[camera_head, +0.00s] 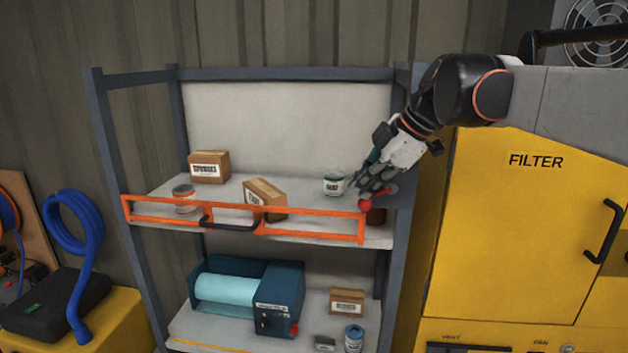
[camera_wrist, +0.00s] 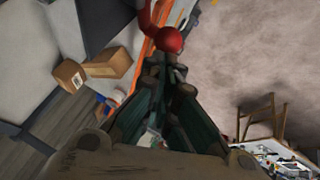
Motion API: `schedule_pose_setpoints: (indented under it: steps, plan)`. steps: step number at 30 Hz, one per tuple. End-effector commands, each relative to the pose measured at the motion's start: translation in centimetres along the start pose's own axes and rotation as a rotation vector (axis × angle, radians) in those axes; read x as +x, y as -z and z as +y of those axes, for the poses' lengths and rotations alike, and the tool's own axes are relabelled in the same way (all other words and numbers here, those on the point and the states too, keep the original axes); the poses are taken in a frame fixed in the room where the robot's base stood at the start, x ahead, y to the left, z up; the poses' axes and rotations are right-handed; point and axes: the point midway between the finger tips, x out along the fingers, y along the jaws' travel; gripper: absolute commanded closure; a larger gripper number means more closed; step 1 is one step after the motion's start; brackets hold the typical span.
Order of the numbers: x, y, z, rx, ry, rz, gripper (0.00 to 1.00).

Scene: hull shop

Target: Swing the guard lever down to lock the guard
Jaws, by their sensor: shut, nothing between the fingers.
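The orange guard (camera_head: 250,216) runs across the front edge of the upper shelf, with a dark handle (camera_head: 228,222) at its middle. The red guard lever (camera_head: 376,197) is at the guard's right end, with a round red knob on its lower left end. In the wrist view the red knob (camera_wrist: 168,39) is just beyond my fingertips, near the orange rail. My gripper (camera_head: 368,184) is shut with nothing in it, beside the lever at the shelf's right post. It also shows in the wrist view (camera_wrist: 168,75). Whether the fingertips touch the knob I cannot tell.
The upper shelf (camera_head: 300,185) holds cardboard boxes (camera_head: 209,167) and cans (camera_head: 334,185) behind the guard. The lower shelf holds a blue machine (camera_head: 275,300), a small box and a can. A yellow filter cabinet (camera_head: 500,240) stands close on the right. Blue hose (camera_head: 75,250) hangs at left.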

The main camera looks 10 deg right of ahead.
Motion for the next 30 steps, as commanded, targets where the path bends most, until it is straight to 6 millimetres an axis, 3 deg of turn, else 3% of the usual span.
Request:
schedule_pose_setpoints:
  steps: [30]
  plan:
    - [0.69,-0.13,-0.21,-0.028,0.027,-0.102,1.00]
